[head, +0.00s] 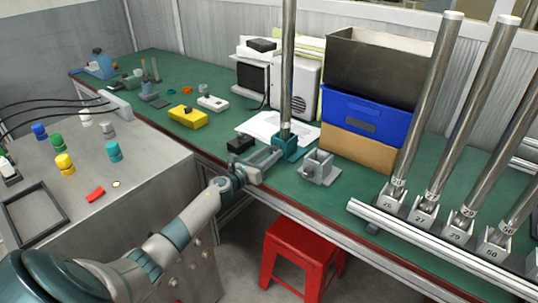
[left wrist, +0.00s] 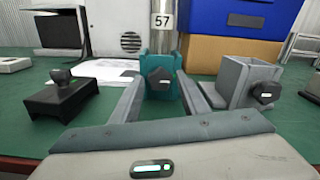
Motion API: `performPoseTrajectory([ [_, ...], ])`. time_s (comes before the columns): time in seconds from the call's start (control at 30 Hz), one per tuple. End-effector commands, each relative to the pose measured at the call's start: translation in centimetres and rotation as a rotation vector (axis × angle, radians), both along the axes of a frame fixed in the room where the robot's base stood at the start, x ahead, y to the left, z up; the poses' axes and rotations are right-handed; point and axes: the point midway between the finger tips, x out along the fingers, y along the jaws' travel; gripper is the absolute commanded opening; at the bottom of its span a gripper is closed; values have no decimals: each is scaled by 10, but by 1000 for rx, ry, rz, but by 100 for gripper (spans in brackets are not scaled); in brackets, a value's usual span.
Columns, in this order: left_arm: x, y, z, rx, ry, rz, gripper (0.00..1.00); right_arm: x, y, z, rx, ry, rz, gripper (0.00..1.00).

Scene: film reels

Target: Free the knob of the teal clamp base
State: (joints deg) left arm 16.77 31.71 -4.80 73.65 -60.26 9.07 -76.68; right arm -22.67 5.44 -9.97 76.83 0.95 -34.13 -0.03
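The teal clamp base (head: 291,150) stands on the green bench with a tall metal pole (head: 288,70) upright in it. In the left wrist view the teal base (left wrist: 146,64) carries a dark knob (left wrist: 160,79) on its near face, and the pole is marked 57. My left gripper (head: 268,157) is open and level, just in front of the teal base. In the left wrist view its fingers (left wrist: 158,95) lie to either side of the knob, with gaps showing. I cannot tell how far the fingertips reach past it. My right gripper is not in view.
A grey clamp base (head: 318,167) with its own knob (left wrist: 266,92) stands close on the right. A black block (head: 240,144) with a small handle sits on the left. Stacked boxes (head: 365,115) stand behind, numbered poles (head: 428,110) right. A red stool (head: 300,248) is below.

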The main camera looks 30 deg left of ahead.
Motion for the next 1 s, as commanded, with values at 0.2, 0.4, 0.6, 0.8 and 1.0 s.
performPoseTrajectory([
  [0.2, 0, 0, 0, 0, 0, 0, 7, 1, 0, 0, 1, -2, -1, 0],
  [0.4, 0, 0, 0, -11, 1, 0, 8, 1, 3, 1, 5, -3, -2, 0],
  [0.6, 0, 0, 0, -64, 6, 0, 8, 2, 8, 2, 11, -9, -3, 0],
  [0.8, 0, 1, 1, -174, 15, 1, 8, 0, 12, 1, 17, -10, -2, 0],
  [1.0, 0, 1, 0, -337, 28, 1, 8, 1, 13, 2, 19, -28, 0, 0],
])
